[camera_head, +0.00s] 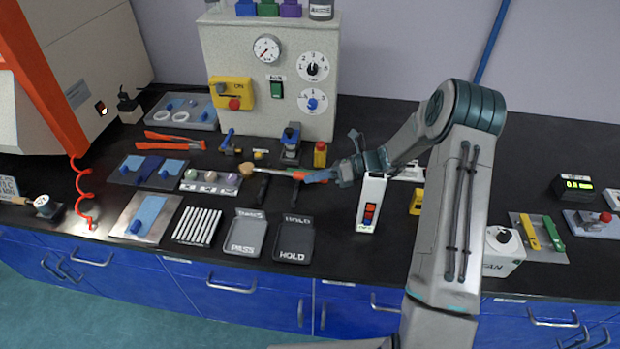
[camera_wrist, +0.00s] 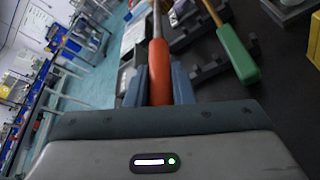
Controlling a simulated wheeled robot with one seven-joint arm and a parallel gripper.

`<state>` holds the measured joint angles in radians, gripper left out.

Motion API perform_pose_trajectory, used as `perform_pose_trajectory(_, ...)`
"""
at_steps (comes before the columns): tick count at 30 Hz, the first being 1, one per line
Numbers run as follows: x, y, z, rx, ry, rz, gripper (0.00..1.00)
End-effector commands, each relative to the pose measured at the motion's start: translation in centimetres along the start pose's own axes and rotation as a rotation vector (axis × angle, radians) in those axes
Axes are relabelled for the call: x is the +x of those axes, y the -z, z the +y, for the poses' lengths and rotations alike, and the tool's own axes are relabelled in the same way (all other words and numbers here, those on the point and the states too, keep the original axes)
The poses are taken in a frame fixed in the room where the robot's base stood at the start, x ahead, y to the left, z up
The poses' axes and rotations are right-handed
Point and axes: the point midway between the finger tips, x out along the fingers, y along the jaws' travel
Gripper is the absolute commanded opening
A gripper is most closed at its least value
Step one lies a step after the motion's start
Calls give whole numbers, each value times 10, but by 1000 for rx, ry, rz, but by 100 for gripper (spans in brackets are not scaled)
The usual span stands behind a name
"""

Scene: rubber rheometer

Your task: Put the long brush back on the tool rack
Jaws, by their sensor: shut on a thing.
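My gripper (camera_head: 322,176) is shut on the orange handle of the long brush (camera_head: 285,173), above the middle of the black bench. The brush points left, its tan head (camera_head: 247,169) at the far end. In the wrist view the orange handle (camera_wrist: 159,72) sits between my blue fingers (camera_wrist: 158,88), with the shaft running away from me. A dark notched rack (camera_wrist: 203,68), apparently the tool rack, lies beside the brush there, near a green-handled tool (camera_wrist: 236,52). In the head view, dark rack parts (camera_head: 263,187) show below the brush. Whether the brush touches the rack cannot be told.
HOLD (camera_head: 294,240) and PASS (camera_head: 245,233) trays lie in front. A sample tray (camera_head: 210,181) stands left of the brush head. A white box with red and blue buttons (camera_head: 370,203) stands right of my gripper. The grey gauge cabinet (camera_head: 240,110) rises behind.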

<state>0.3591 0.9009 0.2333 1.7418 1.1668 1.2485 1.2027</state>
Motion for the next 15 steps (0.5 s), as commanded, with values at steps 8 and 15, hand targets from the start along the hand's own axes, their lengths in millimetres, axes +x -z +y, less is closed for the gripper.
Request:
perform_pose_trajectory(8, 21, 4, 1, -18, -44, 32, 0)
perform_pose_trajectory(15, 20, 4, 1, -18, -43, 31, 0)
